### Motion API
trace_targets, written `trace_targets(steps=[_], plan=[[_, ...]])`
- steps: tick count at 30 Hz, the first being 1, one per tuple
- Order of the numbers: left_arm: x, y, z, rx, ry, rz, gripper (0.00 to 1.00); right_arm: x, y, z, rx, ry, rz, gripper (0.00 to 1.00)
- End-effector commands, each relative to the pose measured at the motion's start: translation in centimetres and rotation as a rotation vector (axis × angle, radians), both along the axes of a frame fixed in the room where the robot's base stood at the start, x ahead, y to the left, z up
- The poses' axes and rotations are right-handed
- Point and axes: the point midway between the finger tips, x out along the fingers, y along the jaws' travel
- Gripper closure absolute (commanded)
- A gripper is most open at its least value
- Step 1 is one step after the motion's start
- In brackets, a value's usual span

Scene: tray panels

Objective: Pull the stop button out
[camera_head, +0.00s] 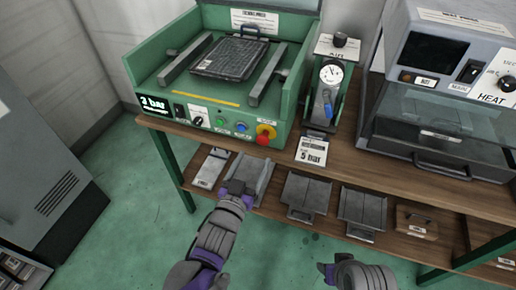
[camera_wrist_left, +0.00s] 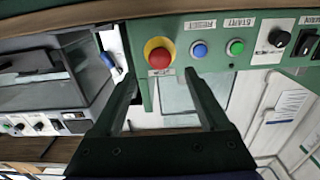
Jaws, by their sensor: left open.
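The stop button is a red knob (camera_head: 263,140) with a yellow collar at the right end of the green machine's front panel. In the left wrist view the red knob (camera_wrist_left: 159,57) faces the camera, just beyond the gripper and between the lines of its fingers. My left gripper (camera_head: 236,187) is below and left of the button in the head view, apart from it. In the wrist view its two dark fingers (camera_wrist_left: 160,82) are spread with nothing between them.
Blue (camera_wrist_left: 199,49) and green (camera_wrist_left: 235,47) buttons and a black dial (camera_wrist_left: 278,38) sit beside the stop button. A gauge unit (camera_head: 329,80) stands right of the machine. The lower shelf holds several metal trays (camera_head: 305,194). Green floor is open at left.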

Motion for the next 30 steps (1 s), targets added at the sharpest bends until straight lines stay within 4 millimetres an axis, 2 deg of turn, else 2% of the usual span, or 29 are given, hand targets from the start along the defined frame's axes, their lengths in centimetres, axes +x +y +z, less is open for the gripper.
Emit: trace_targets(steps=[3,9,26,30], plan=[[-2.0,0.7,0.1,0.002,-0.001,0.0,0.22,0.0,0.0,0.3,0.0,-0.001,0.0,0.5],[-3.8,1.2,0.0,0.0,0.0,0.0,0.22,-0.1,0.0,0.5,0.0,-0.002,0.0,0.5],[-3.9,1.3,0.0,0.001,0.001,0.0,0.22,-0.1,0.0,0.5,0.0,-0.002,0.0,0.5],[-4.0,2.6,-1.0,0.023,0.07,0.033,0.22,-0.1,0.0,0.5,0.0,-0.002,0.0,0.5]])
